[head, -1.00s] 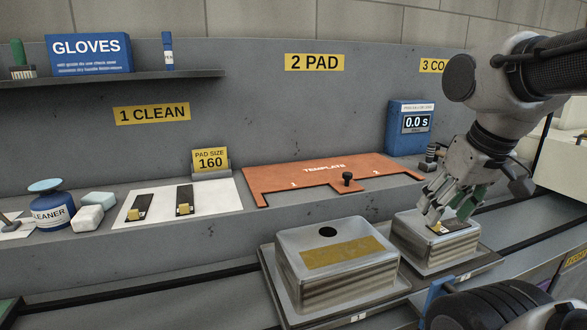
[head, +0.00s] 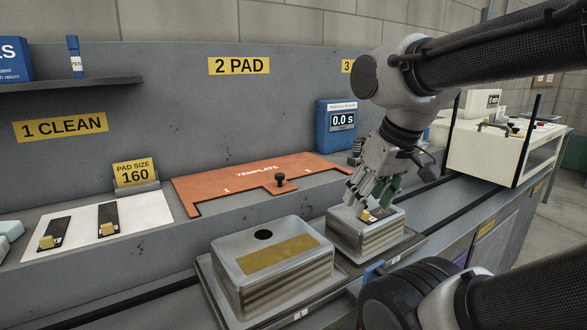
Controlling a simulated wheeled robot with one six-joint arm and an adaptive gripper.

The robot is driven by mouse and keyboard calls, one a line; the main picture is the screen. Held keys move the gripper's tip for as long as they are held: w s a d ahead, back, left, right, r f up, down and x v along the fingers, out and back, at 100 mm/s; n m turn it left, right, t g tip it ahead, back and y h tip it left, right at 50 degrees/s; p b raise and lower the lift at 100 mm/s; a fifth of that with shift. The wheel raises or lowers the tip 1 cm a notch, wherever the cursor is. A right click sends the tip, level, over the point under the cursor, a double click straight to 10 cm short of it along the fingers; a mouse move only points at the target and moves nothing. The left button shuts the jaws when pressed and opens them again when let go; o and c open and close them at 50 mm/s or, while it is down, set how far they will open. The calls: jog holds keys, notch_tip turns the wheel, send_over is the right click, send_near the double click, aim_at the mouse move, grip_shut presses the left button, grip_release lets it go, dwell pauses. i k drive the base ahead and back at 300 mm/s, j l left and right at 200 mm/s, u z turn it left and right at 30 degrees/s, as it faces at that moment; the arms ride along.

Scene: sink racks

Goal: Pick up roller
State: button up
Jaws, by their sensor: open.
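My gripper (head: 367,203) is low over the right-hand sink block (head: 362,240), fingers pointing down and apart. A dark pad with a yellow tab (head: 366,215) lies on top of that block, right at the fingertips; I cannot tell whether the fingers touch it. I cannot make out a roller with certainty. A small dark and metal object (head: 355,152) stands on the ledge by the blue timer, partly hidden by my arm, and I cannot tell whether it is the roller.
The left sink block (head: 272,262), with a brown patch and a round hole, stands beside the right one. The orange template (head: 240,178) with a black knob lies behind. Two dark strips rest on a white sheet (head: 150,208). A blue timer (head: 336,125) reads 0.0 s.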

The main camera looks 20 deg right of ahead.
aim_at(354, 160)
jog(key=k+l+z, duration=0.1)
jog(key=k+z, duration=0.25)
jog(key=k+l+z, duration=0.2)
jog(key=k+z, duration=0.2)
jog(key=k+u, duration=0.1)
jog(key=u, duration=0.4)
jog(key=i+l+u, duration=0.15)
jog(key=l+u, duration=0.85)
jog(key=l, duration=0.75)
jog(key=l+u, duration=0.1)
jog(key=l, duration=0.7)
jog(key=l+u, duration=0.1)
jog(key=l, duration=0.75)
jog(key=k+l, duration=0.15)
jog(key=l, duration=0.65)
jog(key=l+u, duration=0.05)
